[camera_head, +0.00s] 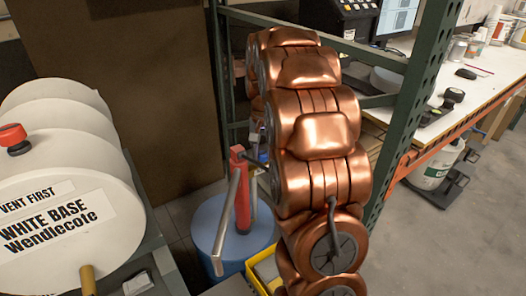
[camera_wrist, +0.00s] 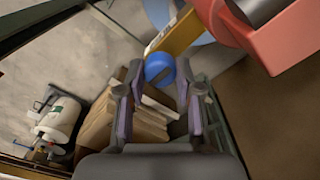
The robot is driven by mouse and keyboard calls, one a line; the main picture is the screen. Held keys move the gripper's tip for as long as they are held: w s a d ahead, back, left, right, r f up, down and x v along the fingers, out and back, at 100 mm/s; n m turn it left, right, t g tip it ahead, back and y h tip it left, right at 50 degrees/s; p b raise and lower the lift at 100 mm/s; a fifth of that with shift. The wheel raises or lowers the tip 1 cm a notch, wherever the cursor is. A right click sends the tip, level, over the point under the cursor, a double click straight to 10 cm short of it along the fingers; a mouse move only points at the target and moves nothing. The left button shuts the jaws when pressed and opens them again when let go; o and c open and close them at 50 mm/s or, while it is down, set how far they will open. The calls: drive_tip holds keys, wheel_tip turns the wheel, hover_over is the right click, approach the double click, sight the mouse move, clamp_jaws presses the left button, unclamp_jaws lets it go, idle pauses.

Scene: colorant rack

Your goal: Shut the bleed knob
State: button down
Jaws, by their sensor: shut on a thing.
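A round blue knob (camera_wrist: 160,68), seemingly the bleed knob, sits between the fingertips of my gripper (camera_wrist: 160,80) in the wrist view. The two dark fingers stand apart by about the knob's width, shut on its sides. A tan-yellow bar (camera_wrist: 176,35) lies just beyond the knob. How far the knob is turned cannot be told. In the head view my copper arm hides the gripper and the knob.
A red body (camera_wrist: 275,35) is close by at the wrist view's upper right. In the head view, a red post with a grey lever (camera_head: 241,190) stands beside my arm, above a blue drum (camera_head: 205,222). A green rack upright (camera_head: 412,105) is right of the arm. A white drum (camera_head: 60,190) lies left.

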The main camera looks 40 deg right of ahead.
sight(263, 153)
drive_tip(key=c, duration=0.8)
unclamp_jaws()
drive_tip(key=shift+o, duration=0.2)
wheel_tip(263, 153, up, 12)
idle(0.5)
